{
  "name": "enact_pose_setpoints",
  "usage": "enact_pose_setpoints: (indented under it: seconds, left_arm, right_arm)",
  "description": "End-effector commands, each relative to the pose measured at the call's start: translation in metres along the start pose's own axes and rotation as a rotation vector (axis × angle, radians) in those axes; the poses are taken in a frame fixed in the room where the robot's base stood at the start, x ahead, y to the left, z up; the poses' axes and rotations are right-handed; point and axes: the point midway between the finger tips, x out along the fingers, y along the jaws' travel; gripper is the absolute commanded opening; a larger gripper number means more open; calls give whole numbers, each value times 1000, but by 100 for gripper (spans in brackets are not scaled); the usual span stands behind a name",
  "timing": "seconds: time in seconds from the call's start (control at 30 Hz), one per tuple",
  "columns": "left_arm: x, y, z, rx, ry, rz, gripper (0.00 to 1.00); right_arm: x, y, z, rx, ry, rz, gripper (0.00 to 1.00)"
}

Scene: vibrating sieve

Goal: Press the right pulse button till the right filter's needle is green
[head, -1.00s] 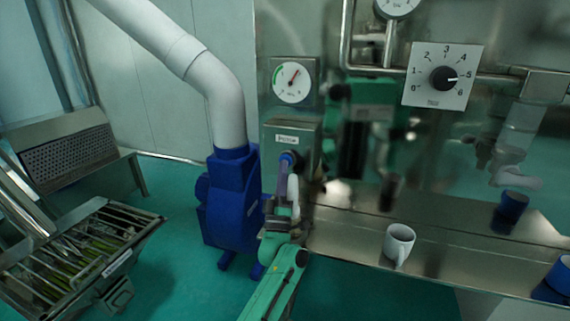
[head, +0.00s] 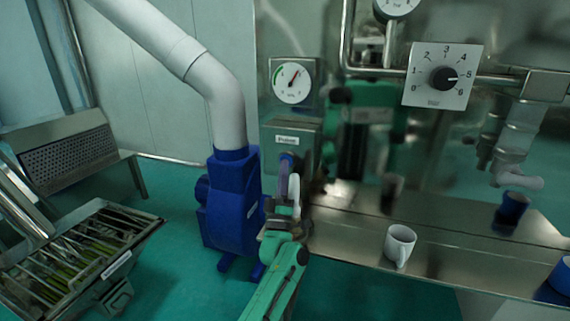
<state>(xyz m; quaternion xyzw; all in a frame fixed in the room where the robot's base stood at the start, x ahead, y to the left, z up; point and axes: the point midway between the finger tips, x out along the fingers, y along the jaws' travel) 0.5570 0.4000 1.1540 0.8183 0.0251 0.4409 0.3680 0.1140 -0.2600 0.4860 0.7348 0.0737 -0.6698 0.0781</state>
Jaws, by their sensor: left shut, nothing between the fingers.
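A steel control box (head: 304,138) with a small label is on the steel wall. Its blue pulse button (head: 286,159) is on the front face. My left gripper (head: 288,180) is shut and empty, with its fingers pointing up just below the button. It overlaps the button's lower edge in the picture, and I cannot tell whether it touches. A round white gauge (head: 291,82) is above the box. Its reddish needle points up and slightly right, outside the green arc on the dial's left. My right gripper is not in view.
A blue blower (head: 231,207) with a white pipe (head: 222,98) stands left of my arm. A white mug (head: 399,245) and blue cups (head: 511,207) are on the steel shelf (head: 345,232). A dial (head: 443,78) is at upper right. The steel wall gives blurred reflections.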

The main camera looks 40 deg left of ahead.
Motion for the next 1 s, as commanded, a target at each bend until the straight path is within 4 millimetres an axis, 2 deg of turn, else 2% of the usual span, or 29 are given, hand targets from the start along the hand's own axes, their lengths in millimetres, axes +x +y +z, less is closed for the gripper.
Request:
enact_pose_setpoints:
  seconds: [0.47, 0.8, 1.0]
  left_arm:
    - [2, -1, 1, 0, 0, 0, 0]
    - [-9, 8, -8, 1, -1, 0, 0]
    - [-11, 8, -8, 1, 0, 0, 0]
  right_arm:
    - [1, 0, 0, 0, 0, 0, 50]
    - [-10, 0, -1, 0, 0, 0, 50]
    - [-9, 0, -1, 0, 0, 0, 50]
